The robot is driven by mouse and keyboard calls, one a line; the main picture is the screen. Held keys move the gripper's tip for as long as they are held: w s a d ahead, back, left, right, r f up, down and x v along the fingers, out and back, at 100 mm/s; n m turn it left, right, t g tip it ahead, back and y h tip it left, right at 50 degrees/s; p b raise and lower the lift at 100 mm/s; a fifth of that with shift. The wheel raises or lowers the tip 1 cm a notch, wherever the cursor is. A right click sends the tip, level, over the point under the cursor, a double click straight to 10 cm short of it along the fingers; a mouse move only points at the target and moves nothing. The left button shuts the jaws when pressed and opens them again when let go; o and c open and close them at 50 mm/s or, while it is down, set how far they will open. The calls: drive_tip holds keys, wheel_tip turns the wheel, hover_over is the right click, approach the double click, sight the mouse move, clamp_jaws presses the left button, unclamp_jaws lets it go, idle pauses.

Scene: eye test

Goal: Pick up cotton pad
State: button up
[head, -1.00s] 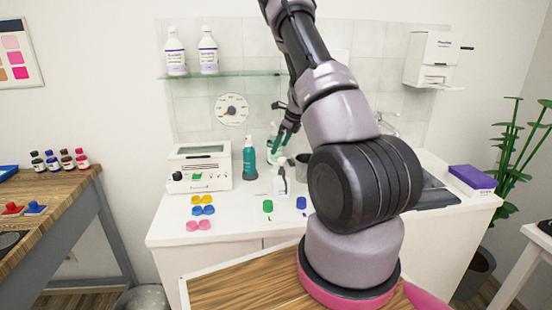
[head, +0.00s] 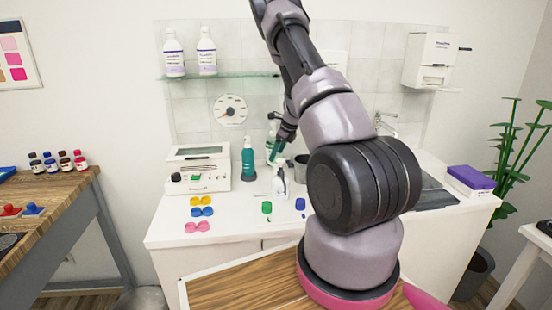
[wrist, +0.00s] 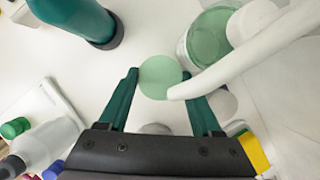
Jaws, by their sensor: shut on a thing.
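A pale green round cotton pad (wrist: 160,77) sits between the two green fingertips of my gripper (wrist: 159,76) in the wrist view. My gripper is shut on it. In the head view my gripper (head: 273,156) points down over the back of the white counter, and the pad is too small to make out there. A clear jar (wrist: 184,50) with pale green round shapes inside stands beside the pad in the wrist view. A white curved bar (wrist: 250,55) crosses in front of part of the jar, its tip close to the pad.
A teal bottle (head: 249,158) stands left of my gripper; it also shows in the wrist view (wrist: 75,18). A white bottle (head: 279,184) stands just in front, and a dark cup (head: 301,167) to the right. Contact lens cases (head: 202,211) lie at the front left.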

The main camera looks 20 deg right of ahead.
drive_tip(key=shift+r, duration=0.1)
wheel_tip(320, 180, up, 7)
drive_tip(key=shift+f, duration=0.15)
drive_tip(key=s+d, duration=1)
drive_tip(key=s, duration=0.4)
drive_tip(key=shift+s+d, duration=0.2)
drive_tip(key=shift+s, duration=0.15)
drive_tip(key=o, duration=0.6)
drive_tip(key=c, duration=0.5)
